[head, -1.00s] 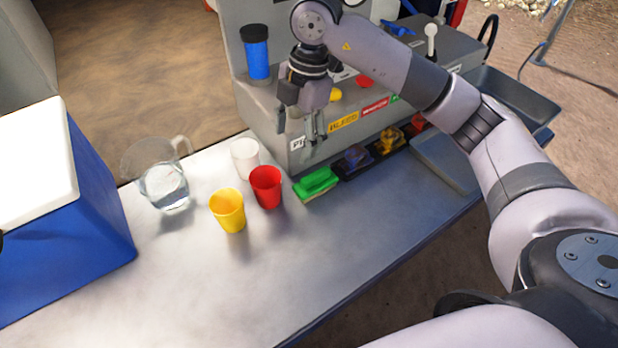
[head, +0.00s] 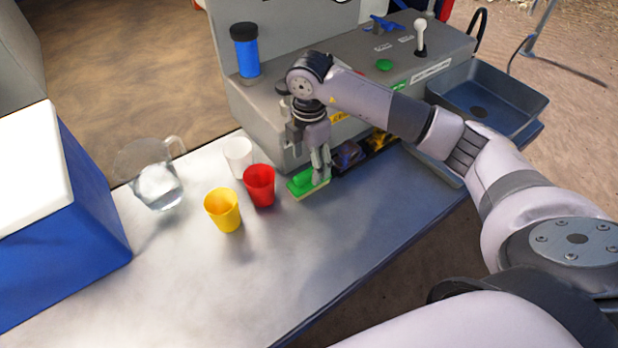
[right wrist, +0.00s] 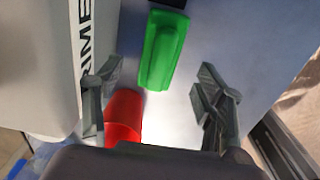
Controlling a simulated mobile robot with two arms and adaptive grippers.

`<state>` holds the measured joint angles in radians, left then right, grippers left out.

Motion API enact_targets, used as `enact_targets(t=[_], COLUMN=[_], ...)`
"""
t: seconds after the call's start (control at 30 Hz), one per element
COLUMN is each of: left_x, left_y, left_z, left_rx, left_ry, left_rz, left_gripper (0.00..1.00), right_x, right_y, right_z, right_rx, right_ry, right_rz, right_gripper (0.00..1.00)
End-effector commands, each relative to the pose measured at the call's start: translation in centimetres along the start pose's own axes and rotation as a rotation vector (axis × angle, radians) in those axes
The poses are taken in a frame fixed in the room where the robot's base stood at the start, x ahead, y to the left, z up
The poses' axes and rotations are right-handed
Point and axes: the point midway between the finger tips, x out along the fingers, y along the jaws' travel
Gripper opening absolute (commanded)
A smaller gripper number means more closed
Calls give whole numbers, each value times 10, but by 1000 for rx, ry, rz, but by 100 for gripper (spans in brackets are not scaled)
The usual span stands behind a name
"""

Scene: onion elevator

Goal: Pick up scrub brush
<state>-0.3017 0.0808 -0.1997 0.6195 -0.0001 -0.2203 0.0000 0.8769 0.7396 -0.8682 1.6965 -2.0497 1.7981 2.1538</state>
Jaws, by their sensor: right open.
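The green scrub brush (head: 301,183) lies flat on the grey table in front of the machine. It also shows in the right wrist view (right wrist: 163,48), at the top between the fingers. My right gripper (head: 320,172) points down over the brush's right end in the head view and hides part of it. In the right wrist view my right gripper (right wrist: 157,82) is open and empty, one finger on each side of the brush's line. I cannot tell whether a finger touches the brush. My left gripper is not in view.
A red cup (head: 259,186) stands close left of the brush, with a yellow cup (head: 223,210), a clear cup (head: 238,157) and a glass pitcher (head: 158,180) beyond. The grey machine (head: 268,122) rises behind. The front of the table (head: 290,260) is clear.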

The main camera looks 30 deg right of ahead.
Motion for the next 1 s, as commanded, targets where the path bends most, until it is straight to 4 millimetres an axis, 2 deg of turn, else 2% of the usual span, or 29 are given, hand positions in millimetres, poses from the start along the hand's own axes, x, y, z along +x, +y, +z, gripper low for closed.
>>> enact_targets(t=[0.3, 0.6, 1.0], left_x=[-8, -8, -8], left_y=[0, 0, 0], left_z=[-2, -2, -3], left_rx=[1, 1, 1], left_ry=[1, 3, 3], left_rz=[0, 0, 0], left_gripper=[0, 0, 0], right_x=[46, 51, 51], right_y=[-1, -1, 0], right_z=[0, 0, 0], right_rx=[0, -1, -1], right_ry=[1, 1, 1], right_rz=[-4, -1, -1], right_gripper=[65, 65, 38])
